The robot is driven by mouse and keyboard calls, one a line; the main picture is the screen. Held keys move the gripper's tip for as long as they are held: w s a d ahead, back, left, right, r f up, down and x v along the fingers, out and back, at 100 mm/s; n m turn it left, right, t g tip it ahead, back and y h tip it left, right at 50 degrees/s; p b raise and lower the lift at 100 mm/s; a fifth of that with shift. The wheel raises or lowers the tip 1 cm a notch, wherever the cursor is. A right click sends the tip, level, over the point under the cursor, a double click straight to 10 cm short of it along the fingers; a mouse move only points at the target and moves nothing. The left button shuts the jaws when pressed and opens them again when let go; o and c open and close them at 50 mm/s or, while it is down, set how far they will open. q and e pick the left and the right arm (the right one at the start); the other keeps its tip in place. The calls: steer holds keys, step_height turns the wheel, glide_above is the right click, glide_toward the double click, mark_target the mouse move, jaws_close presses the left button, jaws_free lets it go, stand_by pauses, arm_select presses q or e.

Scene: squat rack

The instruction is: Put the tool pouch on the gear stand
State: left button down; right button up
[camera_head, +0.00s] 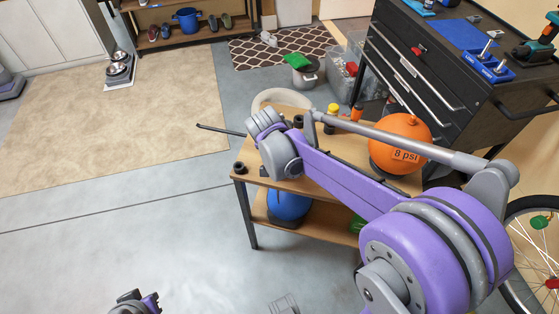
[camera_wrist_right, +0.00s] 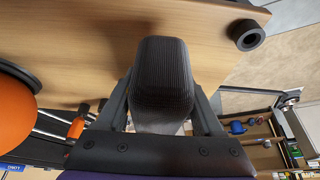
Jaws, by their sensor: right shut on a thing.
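In the right wrist view a dark, ribbed, block-shaped thing (camera_wrist_right: 165,70), which looks like the tool pouch, sits between the fingers of my right gripper (camera_wrist_right: 162,112). The gripper is shut on it. Behind it is the wooden top of a two-tier stand (camera_head: 244,176), seemingly the gear stand; its top also shows in the wrist view (camera_wrist_right: 90,40). I cannot tell whether the pouch touches the wood. In the head view my right arm reaches over the stand, and its wrist hides the gripper and pouch. Part of my left arm shows at the bottom left; its fingers are not clear.
An orange ball (camera_head: 399,145) and small black cylinders (camera_head: 239,168) stand on the top; a blue thing (camera_head: 288,205) is on the lower shelf. A black tool chest (camera_head: 415,80) stands behind, a bicycle wheel (camera_head: 525,240) at right.

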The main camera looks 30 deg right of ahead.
steer(key=shift+f, duration=2)
steer(key=shift+f+b, duration=0.1)
steer(key=shift+b, duration=0.25)
steer(key=o, duration=1.3)
steer(key=shift+c, duration=0.2)
